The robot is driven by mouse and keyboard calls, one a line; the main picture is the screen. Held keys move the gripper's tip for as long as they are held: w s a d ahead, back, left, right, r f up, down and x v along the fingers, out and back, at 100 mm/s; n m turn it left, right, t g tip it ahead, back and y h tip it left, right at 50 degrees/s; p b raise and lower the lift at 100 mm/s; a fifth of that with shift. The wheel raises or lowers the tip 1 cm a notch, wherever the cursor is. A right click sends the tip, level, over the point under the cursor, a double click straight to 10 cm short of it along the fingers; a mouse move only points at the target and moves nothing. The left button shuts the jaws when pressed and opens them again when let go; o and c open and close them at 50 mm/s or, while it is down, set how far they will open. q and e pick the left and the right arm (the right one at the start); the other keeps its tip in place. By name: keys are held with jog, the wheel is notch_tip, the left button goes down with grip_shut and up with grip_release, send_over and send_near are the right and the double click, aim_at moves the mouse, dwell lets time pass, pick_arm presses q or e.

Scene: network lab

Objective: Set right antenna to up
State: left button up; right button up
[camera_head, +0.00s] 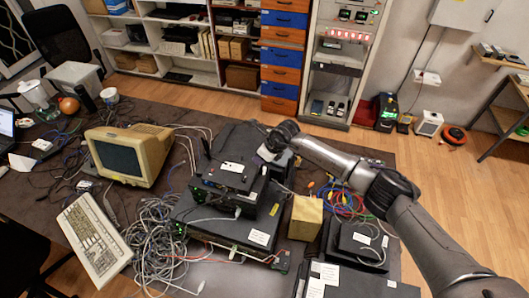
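A small black network device (229,176) with white labels and lit green ports sits on top of a stack of black boxes on the dark table. One thin black antenna (206,142) stands nearly upright at its left rear. My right arm reaches in from the right, and my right gripper (268,154) is at the device's right rear corner, pointing down. The wrist covers most of the fingers and that corner, so I cannot make out the right antenna or whether the fingers touch it. My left gripper is out of view.
A beige monitor (126,156), a keyboard (94,241) and a heap of grey cables (158,240) lie left of the stack. A tan box (305,217) and more black boxes (357,245) stand to the right, under my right arm. Shelves (185,42) line the back wall.

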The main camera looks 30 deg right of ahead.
jog(key=b+v, duration=0.3)
jog(key=v, duration=1)
jog(key=shift+r, duration=0.35)
jog(key=shift+s+d, duration=0.1)
